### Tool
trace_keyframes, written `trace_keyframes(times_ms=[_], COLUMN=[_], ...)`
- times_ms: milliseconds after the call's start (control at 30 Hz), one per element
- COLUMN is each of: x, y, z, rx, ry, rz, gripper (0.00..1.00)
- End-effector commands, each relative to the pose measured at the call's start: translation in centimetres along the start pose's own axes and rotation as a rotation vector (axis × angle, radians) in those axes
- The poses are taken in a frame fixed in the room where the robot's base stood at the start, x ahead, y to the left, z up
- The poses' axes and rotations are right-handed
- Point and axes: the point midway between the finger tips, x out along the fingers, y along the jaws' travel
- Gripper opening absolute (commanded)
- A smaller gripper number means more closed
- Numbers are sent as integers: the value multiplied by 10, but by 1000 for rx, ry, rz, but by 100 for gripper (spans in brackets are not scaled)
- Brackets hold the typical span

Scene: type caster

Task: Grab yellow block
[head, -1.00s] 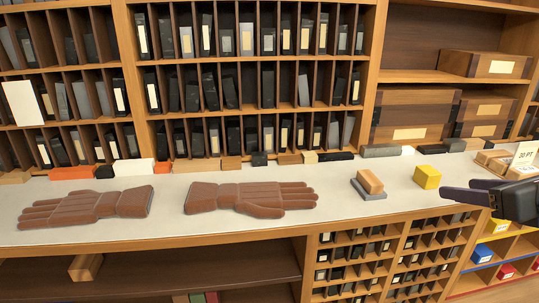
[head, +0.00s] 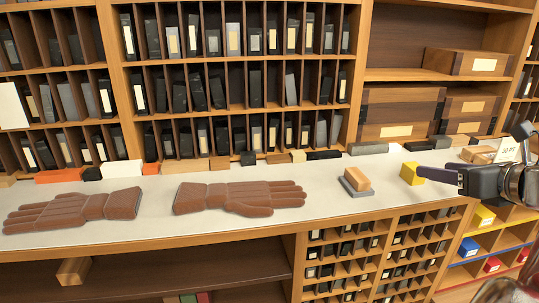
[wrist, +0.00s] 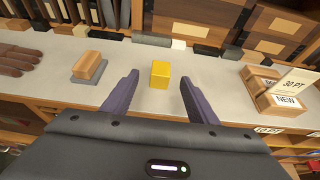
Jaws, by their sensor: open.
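The yellow block (head: 412,173) stands on the pale countertop (head: 335,205), towards its right part. In the wrist view the yellow block (wrist: 160,75) is ahead of my gripper (wrist: 160,92), centred between the two purple fingers and a little beyond their tips. My gripper (head: 422,174) is open and empty. In the head view it comes in from the right, and its finger tip overlaps the right side of the block. I cannot tell from that view whether they touch.
A wooden block on a grey slab (head: 357,181) lies left of the yellow block. Two brown gloves (head: 240,197) lie further left. Wooden boxes with a "30 PT" card (wrist: 292,85) stand at the right. A row of small blocks (head: 290,157) lines the back, below shelves.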

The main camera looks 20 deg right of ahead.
Motion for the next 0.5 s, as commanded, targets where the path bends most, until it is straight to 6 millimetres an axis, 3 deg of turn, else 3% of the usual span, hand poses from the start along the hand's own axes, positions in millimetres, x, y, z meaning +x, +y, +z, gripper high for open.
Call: trace_keyframes(times_ms=[300,500], x=[38,43], y=[0,0], z=[0,0], rx=[0,0], ry=[0,0], rz=[1,-1], gripper=[53,53])
